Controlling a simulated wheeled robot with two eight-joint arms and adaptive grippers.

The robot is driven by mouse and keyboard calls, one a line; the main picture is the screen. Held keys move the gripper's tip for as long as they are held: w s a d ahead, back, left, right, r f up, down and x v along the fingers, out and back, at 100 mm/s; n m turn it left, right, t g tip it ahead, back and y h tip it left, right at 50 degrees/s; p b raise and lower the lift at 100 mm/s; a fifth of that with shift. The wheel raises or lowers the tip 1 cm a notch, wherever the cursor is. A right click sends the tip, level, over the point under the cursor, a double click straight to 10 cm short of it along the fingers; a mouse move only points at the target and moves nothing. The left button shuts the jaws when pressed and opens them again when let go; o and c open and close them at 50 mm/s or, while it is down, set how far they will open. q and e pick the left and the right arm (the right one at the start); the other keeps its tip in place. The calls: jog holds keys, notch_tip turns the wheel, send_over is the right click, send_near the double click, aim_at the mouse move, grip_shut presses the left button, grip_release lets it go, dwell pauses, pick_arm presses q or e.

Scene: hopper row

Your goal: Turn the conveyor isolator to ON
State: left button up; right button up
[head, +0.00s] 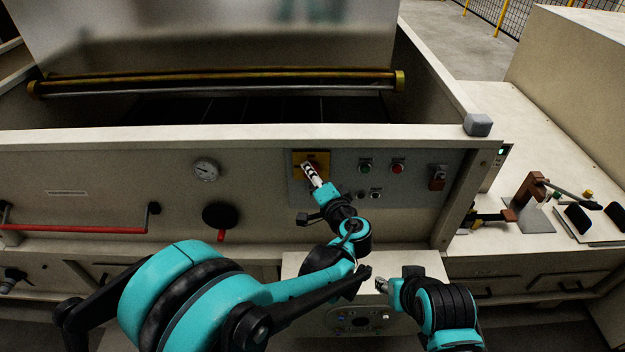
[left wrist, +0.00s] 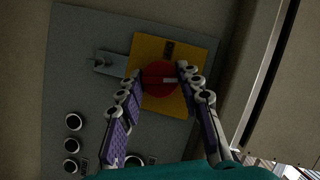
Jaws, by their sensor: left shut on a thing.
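The conveyor isolator is a round red knob (left wrist: 160,78) on a yellow plate (left wrist: 145,48), set in the grey panel. The plate also shows in the head view (head: 322,157), partly behind my left gripper (head: 308,168). In the left wrist view the fingers of my left gripper (left wrist: 161,73) reach to both sides of the red knob, shut on it. A pale bar crosses the knob towards the right of that picture. Its ON and OFF marks are too small to read. My right gripper (head: 381,286) is low in front of the machine, away from the panel; its fingers are unclear.
The panel has a green button (head: 365,166), a red button (head: 397,166) and a red-brown switch (head: 437,178) to the right. A gauge (head: 205,170) and a black knob (head: 220,215) sit to the left. A metal latch (left wrist: 108,63) lies beside the yellow plate.

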pick_arm(q)
jog(key=shift+f+m+t+y+b, duration=0.15)
jog(key=shift+m+t+y+b, duration=0.35)
jog(key=shift+m, duration=0.5)
jog(key=o, duration=1.2)
jog(key=shift+c, duration=0.2)
